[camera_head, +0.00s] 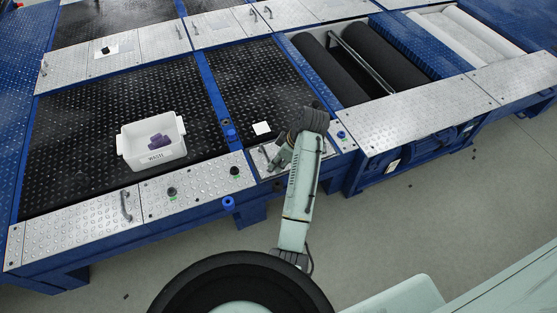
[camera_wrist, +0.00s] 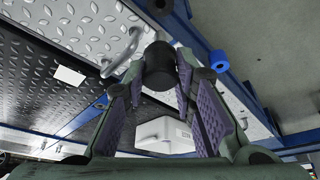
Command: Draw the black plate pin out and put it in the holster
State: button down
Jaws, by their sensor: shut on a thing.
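My gripper (camera_head: 270,166) is low over the narrow silver plate at the front edge of the tester. In the wrist view its purple-padded fingers (camera_wrist: 160,84) are shut on the black plate pin (camera_wrist: 159,66), a short dark cylinder at the fingertips. The pin's lower end is hidden, so I cannot tell whether it is in a hole or clear of it. Blue collars stand along the frame, one left of my gripper (camera_head: 229,130) and one on the front side (camera_head: 228,203). I cannot tell which, if any, is the holster. A blue collar also shows in the wrist view (camera_wrist: 219,61).
A white bin (camera_head: 152,158) with purple cloths stands on the black tread plate to the left. A white card (camera_head: 262,128) lies behind my gripper. Black knobs (camera_head: 172,192) and a metal handle (camera_head: 125,206) stick up from the front plates. Open rollers (camera_head: 372,55) lie behind to the right.

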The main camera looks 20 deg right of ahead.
jog(key=shift+f+b, duration=1.35)
jog(key=shift+f, duration=1.6)
jog(key=shift+p, duration=0.55)
jog(key=shift+f, duration=0.15)
jog(key=shift+f+b, duration=1.3)
jog(key=shift+f, duration=0.85)
jog(key=c, duration=1.2)
grip_release()
jog(key=shift+c, duration=0.2)
